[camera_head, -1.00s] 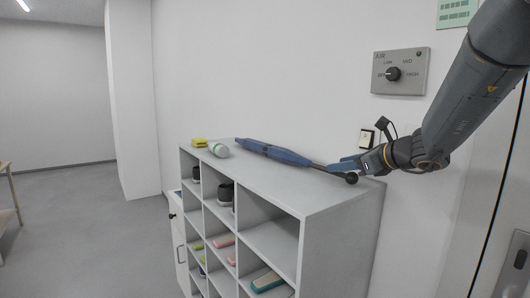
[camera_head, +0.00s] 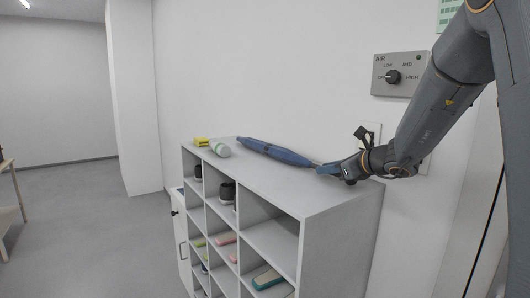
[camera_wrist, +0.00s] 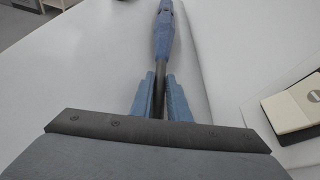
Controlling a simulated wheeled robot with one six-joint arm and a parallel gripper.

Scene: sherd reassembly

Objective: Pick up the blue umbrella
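The blue umbrella (camera_head: 272,151) lies folded along the top of the white shelf unit. Its dark shaft points right, toward my gripper. My gripper (camera_head: 328,169) is low over the shelf top at the shaft end. In the wrist view the blue folded canopy (camera_wrist: 164,35) runs away at the top, and the dark shaft passes between the two blue fingers of my gripper (camera_wrist: 161,78). The fingers are close together, one on each side of the shaft, and look shut on it. The handle end is mostly hidden by my gripper.
A white-green bottle (camera_head: 219,149) and a yellow item (camera_head: 201,142) lie at the far left of the white shelf unit's top (camera_head: 300,190). Its compartments hold several small items. The wall behind carries a dial panel (camera_head: 400,75) and a switch (camera_head: 372,133) close to my arm.

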